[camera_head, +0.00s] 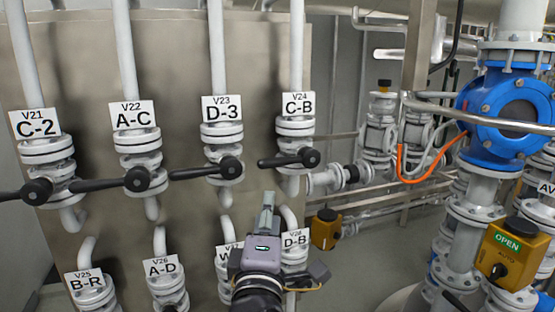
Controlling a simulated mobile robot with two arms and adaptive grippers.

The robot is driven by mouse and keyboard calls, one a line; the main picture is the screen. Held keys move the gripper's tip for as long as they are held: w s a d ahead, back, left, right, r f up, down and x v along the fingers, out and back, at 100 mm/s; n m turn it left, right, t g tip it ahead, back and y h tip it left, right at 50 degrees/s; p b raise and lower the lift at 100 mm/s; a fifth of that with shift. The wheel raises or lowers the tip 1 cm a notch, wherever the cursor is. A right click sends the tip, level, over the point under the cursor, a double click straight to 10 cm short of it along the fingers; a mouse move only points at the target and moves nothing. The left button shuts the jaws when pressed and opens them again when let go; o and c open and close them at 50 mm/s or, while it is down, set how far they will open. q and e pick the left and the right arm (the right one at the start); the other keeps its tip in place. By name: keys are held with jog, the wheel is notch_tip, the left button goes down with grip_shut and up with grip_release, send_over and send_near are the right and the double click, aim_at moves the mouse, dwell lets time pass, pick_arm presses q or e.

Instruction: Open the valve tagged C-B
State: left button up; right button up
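The valve tagged C-B (294,129) is the rightmost of the upper row, on a white vertical pipe against the steel panel. Its tag (299,104) also reads V24. Its black lever handle (283,161) points left, roughly level and across the pipe. One gripper (268,203) is in view, rising from the bottom centre; its arm leans in slightly from the left, so I take it as my left. Its fingertips point up, below the lever and apart from it in the picture. They show narrow, from behind, so their opening is unclear. My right gripper is not in view.
Valve D-3 (223,143), with its lever (207,170), stands just left. Valves A-C (134,143) and C-2 (45,150) are further left. Lower valve D-B (294,253) is partly behind my gripper. Blue valve (507,110) and an orange-yellow actuator box (508,256) stand right.

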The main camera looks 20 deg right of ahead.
aim_at(275, 165)
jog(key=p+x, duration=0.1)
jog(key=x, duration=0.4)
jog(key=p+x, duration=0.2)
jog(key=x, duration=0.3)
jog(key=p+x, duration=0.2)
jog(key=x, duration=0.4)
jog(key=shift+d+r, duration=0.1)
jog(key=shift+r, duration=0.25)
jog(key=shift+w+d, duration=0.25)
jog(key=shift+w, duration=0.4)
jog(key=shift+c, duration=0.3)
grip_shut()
